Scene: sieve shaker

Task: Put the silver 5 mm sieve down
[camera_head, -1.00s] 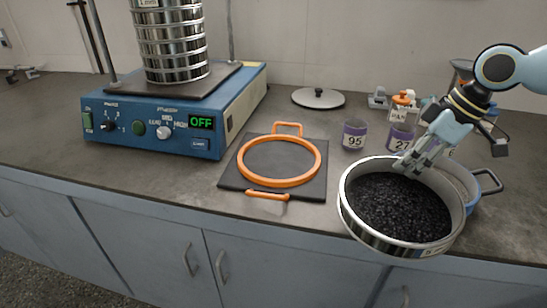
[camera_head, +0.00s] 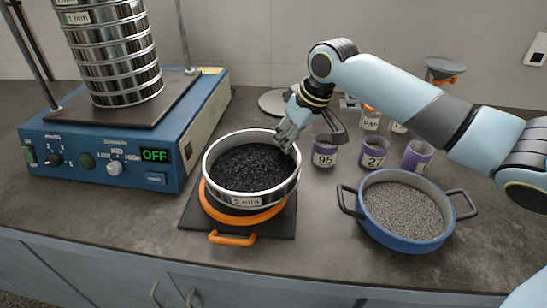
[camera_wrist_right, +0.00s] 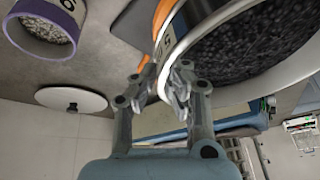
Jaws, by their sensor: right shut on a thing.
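The silver sieve (camera_head: 272,197), full of black grains, is over the orange ring (camera_head: 243,218) on a dark square board (camera_head: 195,213) in the head view. It looks about level and hides most of the ring. Whether it touches the ring or hangs just above cannot be told. My right gripper (camera_head: 286,142) is shut on the sieve's back right rim. In the right wrist view the fingers (camera_wrist_right: 176,88) pinch the sieve wall (camera_wrist_right: 182,42), with the black grains inside. My left gripper is not in view.
A blue shaker (camera_head: 120,160) with a sieve stack (camera_head: 120,60) stands left, its display reading OFF. A blue pot (camera_head: 400,236) of grey grains stands right. Purple-banded cups (camera_head: 325,152) and a round lid (camera_head: 270,101) are behind. Bare counter lies between board and pot.

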